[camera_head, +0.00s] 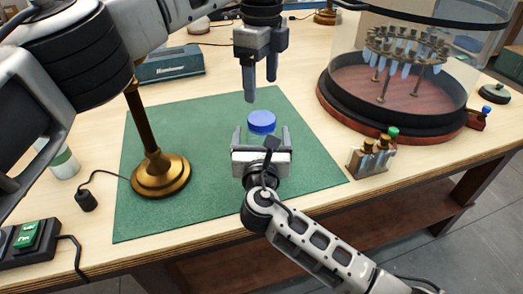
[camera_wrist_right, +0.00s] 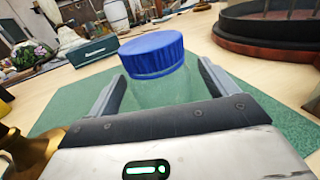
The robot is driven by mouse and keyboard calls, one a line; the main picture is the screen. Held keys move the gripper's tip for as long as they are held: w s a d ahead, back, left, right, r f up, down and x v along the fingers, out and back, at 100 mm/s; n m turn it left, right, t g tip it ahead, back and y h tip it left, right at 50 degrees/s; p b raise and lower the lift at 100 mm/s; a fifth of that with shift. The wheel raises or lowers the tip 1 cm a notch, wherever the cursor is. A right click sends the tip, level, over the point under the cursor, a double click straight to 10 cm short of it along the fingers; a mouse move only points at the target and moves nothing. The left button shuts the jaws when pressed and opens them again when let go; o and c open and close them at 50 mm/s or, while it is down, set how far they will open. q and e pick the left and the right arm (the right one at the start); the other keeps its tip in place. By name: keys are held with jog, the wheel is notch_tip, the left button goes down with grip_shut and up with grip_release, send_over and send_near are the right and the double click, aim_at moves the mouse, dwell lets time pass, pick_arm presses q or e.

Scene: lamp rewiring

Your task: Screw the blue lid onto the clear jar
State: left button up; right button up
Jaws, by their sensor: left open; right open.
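The blue lid (camera_head: 262,121) sits on top of the clear jar, which stands on the green mat (camera_head: 205,220). In the right wrist view the blue lid (camera_wrist_right: 152,54) looks level on the see-through jar (camera_wrist_right: 160,91). I cannot tell how tightly it is seated. My right gripper (camera_head: 261,134) is open, low, with its fingers on either side of the jar. A gap shows between the fingers and the glass in the right wrist view. My left gripper (camera_head: 261,93) is open and empty, pointing down above the lid, apart from it.
A brass lamp stand (camera_head: 160,176) stands on the mat's left. A glass-walled round case (camera_head: 395,100) stands at the right, with a small rack of brass-topped vials (camera_head: 370,157) in front. A teal box (camera_head: 170,64) lies behind. The mat's front is clear.

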aim_at(262, 118)
jog(key=shift+w, duration=0.3)
grip_shut()
pick_arm(q)
jog(key=m, duration=0.6)
jog(key=shift+m, duration=0.3)
jog(key=m, duration=0.7)
jog(key=shift+f, duration=0.15)
jog(key=shift+f, duration=3.9)
